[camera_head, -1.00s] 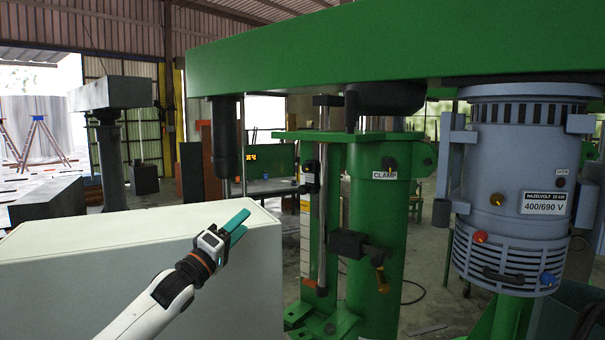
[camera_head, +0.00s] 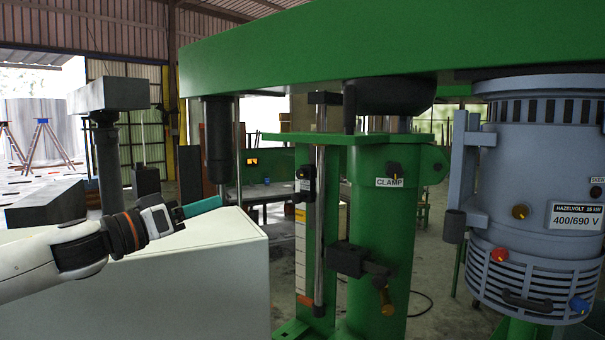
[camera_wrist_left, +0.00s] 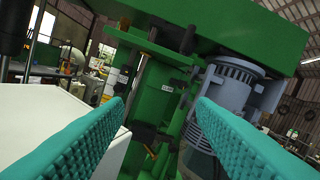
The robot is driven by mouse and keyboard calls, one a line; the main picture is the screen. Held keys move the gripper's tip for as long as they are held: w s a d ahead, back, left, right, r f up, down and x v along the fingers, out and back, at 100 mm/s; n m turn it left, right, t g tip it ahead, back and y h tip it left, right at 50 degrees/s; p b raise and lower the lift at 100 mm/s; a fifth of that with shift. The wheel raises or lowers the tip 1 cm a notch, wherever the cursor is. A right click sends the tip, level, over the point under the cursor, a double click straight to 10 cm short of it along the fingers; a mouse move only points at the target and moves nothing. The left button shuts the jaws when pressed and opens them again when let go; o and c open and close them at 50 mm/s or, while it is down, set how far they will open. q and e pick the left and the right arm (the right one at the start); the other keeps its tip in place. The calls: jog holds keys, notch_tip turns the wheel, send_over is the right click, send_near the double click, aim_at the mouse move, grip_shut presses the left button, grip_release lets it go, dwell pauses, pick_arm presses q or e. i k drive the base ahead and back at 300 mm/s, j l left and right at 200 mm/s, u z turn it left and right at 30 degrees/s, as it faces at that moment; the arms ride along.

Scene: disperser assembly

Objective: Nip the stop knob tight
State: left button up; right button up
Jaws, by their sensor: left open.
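My left gripper (camera_head: 205,206), with teal fingers, is to the left of the rod, above the pale box, apart from both knobs. In the left wrist view its fingers (camera_wrist_left: 162,103) are spread and empty, facing the green column. My right gripper is not in view.
The pale box (camera_head: 210,275) fills the lower left below my left arm. A green beam (camera_head: 400,60) spans overhead. A dark cylinder (camera_head: 218,140) hangs from it. The green column (camera_head: 385,225) bears a CLAMP label (camera_head: 389,182). The blue-grey motor (camera_head: 535,180) stands right.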

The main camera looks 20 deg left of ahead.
aim_at(301, 174)
jog(key=i+j, duration=0.1)
jog(key=i, duration=1)
